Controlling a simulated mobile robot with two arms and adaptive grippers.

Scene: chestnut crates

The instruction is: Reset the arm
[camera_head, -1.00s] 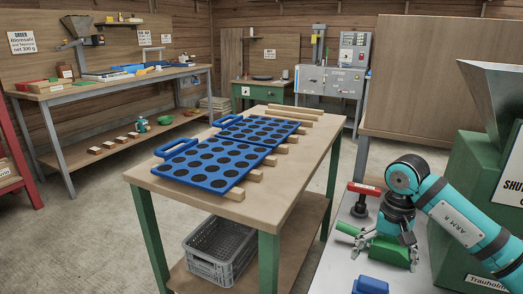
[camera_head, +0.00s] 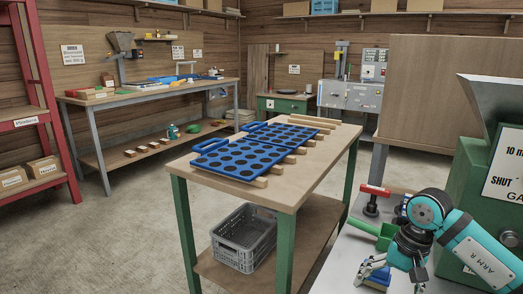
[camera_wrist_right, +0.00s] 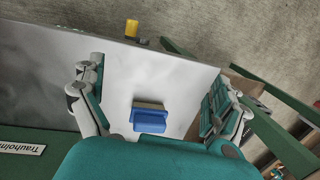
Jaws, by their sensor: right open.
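My right arm is teal and labelled ARM R. Its gripper (camera_head: 391,266) is low at the right of the head view, over the pale bench (camera_head: 345,252). In the right wrist view the gripper (camera_wrist_right: 155,98) has its fingers spread wide, with nothing between the pads. A small blue block (camera_wrist_right: 149,121) with a tan top lies on the bench below the fingers; in the head view the blue block (camera_head: 378,276) is partly hidden by the gripper. My left gripper is in neither view.
A green handled tool (camera_head: 368,229) and a red-handled item (camera_head: 374,190) are on the bench. A green machine (camera_head: 456,195) stands at the right. A wooden table (camera_head: 285,193) with blue trays (camera_head: 238,163) stands beyond, above a grey crate (camera_head: 245,240).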

